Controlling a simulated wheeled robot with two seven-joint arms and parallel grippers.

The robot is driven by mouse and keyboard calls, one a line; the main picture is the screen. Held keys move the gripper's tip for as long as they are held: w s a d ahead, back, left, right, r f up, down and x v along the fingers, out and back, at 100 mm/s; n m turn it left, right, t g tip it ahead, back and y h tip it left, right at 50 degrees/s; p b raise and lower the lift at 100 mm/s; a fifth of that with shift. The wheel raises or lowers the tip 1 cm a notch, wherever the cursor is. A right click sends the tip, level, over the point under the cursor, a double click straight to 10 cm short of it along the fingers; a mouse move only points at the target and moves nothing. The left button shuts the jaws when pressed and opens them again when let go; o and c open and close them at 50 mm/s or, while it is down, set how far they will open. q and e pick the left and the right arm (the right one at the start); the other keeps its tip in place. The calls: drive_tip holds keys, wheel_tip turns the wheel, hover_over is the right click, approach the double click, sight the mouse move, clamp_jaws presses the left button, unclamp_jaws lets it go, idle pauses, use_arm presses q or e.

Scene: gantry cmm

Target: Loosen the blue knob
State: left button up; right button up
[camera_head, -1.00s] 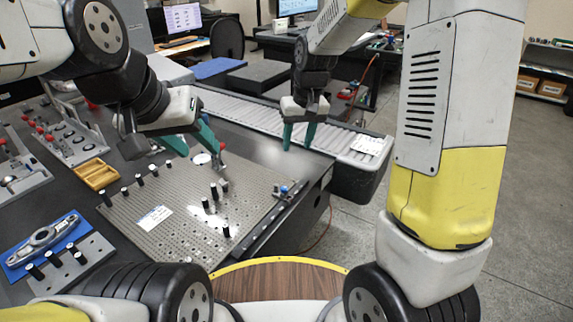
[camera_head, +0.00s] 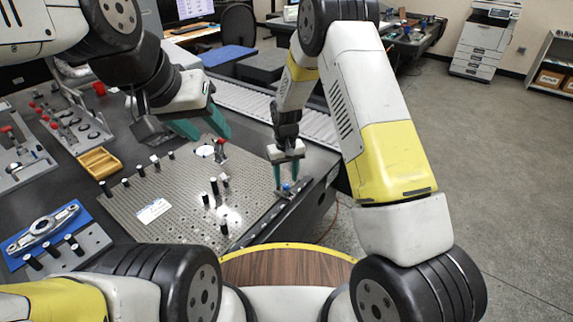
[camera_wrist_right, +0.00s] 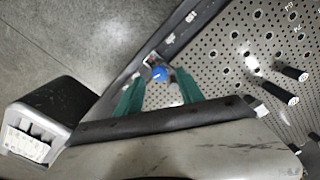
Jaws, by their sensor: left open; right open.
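The blue knob (camera_head: 286,187) sits near the right corner of the perforated metal plate (camera_head: 165,233). In the right wrist view the blue knob (camera_wrist_right: 159,73) shows as a round blue cap near the plate's edge, between and beyond the green fingertips. My right gripper (camera_head: 284,176) is open just above the knob; its two green fingers are apart in the right wrist view (camera_wrist_right: 160,88). I cannot tell whether they touch the knob. My left gripper (camera_head: 200,133) is open and empty above the plate's far left part, beside a red-topped clamp.
Several black pins (camera_head: 205,199) stand on the plate, with a white label (camera_head: 153,211) lying among them. A red-topped clamp (camera_head: 220,145) stands at the far edge. A yellow tray (camera_head: 99,163) and a blue fixture (camera_head: 42,232) lie left. A roller conveyor (camera_head: 265,106) runs behind.

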sight(286, 187)
drive_tip(key=shift+f, duration=1.1)
drive_tip(key=shift+c, duration=0.3)
clamp_jaws()
